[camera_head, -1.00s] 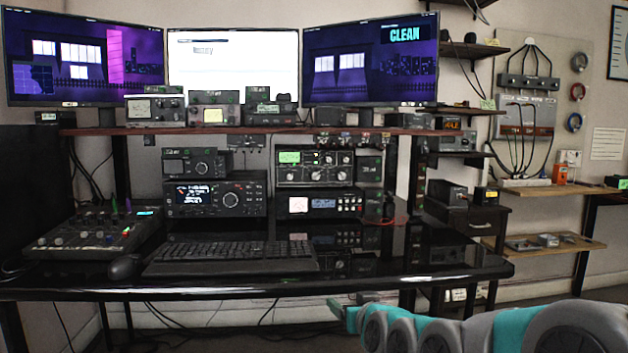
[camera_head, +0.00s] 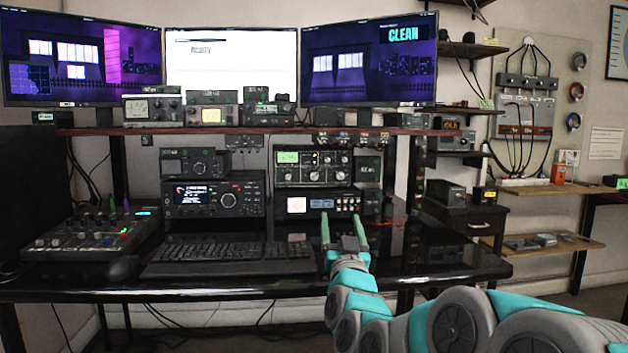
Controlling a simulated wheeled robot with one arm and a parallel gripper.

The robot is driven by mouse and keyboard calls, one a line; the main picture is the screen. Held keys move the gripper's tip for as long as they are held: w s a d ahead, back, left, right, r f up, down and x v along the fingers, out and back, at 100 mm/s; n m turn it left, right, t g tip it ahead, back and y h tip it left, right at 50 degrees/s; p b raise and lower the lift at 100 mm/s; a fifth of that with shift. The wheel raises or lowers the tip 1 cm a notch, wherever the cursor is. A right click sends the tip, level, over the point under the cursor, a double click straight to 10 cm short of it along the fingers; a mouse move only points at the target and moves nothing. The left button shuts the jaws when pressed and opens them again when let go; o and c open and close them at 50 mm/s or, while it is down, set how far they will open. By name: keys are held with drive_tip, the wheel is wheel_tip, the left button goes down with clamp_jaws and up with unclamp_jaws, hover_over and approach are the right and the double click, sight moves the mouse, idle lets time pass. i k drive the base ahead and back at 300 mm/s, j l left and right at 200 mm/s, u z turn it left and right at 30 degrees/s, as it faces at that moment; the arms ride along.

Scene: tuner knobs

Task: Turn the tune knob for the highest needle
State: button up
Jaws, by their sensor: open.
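Several radio units with knobs stand on the black desk (camera_head: 420,270). A tuner-like unit with a green lit display and several knobs (camera_head: 312,166) stands at the middle right. Below it is a unit with a small white meter panel and a row of knobs (camera_head: 318,204). To the left is a transceiver with one large knob (camera_head: 214,198). Knob labels and needles are too small to read. My gripper (camera_head: 343,232) is open and empty, green fingers upright, in front of the lower meter unit and apart from the knobs as far as I can see.
A keyboard (camera_head: 205,258), a mouse (camera_head: 123,268) and a mixer (camera_head: 90,232) cover the left of the desk. A shelf (camera_head: 230,130) with small meters overhangs the radios, below three monitors. The desk's right part is mostly clear.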

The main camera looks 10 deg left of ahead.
sight(313, 175)
drive_tip(key=i+j, duration=0.2)
drive_tip(key=i, duration=0.25)
drive_tip(key=i+j, duration=0.25)
drive_tip(key=i, duration=0.25)
